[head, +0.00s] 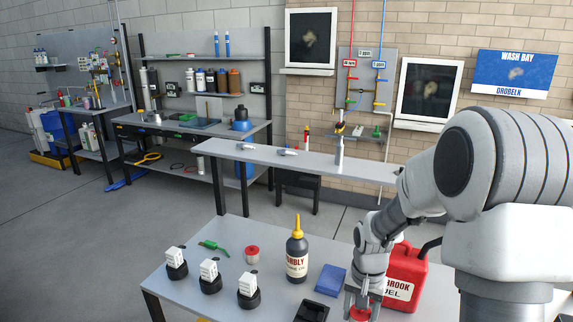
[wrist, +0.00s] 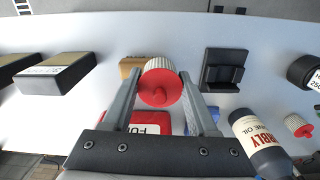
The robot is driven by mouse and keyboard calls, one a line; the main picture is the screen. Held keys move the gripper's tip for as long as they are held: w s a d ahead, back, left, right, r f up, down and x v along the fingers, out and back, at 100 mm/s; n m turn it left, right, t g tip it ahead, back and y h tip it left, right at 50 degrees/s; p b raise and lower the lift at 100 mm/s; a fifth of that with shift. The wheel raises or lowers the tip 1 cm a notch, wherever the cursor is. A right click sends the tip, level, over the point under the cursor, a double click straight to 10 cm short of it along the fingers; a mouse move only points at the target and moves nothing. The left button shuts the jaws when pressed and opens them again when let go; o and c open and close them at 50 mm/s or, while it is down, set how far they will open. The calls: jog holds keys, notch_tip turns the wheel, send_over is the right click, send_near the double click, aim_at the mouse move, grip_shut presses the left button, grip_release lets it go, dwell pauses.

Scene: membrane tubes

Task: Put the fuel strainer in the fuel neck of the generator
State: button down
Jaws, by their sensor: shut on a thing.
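My gripper (head: 360,312) is low over the front table, beside the red fuel can. In the wrist view my gripper (wrist: 160,88) is shut on a strainer-like piece (wrist: 158,70) with a red knobbed end and white ribbed sides. Only its red part (head: 360,314) shows in the head view, at the bottom edge. A similar red-and-white piece (head: 252,254) stands on the table left of the oil bottle, also in the wrist view (wrist: 297,126). I cannot make out a generator or its fuel neck in either view.
The red fuel can (head: 407,275) and the dark oil bottle (head: 297,252) stand close by. A blue box (head: 330,280), black tray (head: 311,311) and several black round pieces with white labels (head: 210,275) share the table. In the wrist view, labelled black boxes (wrist: 62,78) lie left.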

jog(key=a+n, duration=0.1)
jog(key=f+n, duration=0.1)
jog(key=n, duration=0.1)
jog(key=a+n, duration=0.1)
jog(key=n, duration=0.1)
jog(key=shift+a+f, duration=0.25)
jog(key=shift+a, duration=0.1)
dwell(0.9)
jog(key=d+r+n+b, duration=0.1)
jog(key=d+r, duration=0.5)
jog(key=d, duration=0.2)
jog(key=d+r+b, duration=0.1)
jog(key=d+r, duration=0.5)
jog(key=d, duration=0.3)
jog(key=f+b, duration=0.1)
jog(key=f, duration=0.8)
jog(key=f+b, duration=0.1)
jog(key=f, duration=0.7)
jog(key=shift+w+a+f, duration=0.1)
jog(key=shift+w+f, duration=0.1)
jog(key=shift+f, duration=0.2)
jog(key=shift+f+b, duration=0.2)
jog(key=shift+b, duration=0.2)
jog(key=shift+c, duration=0.9)
grip_release()
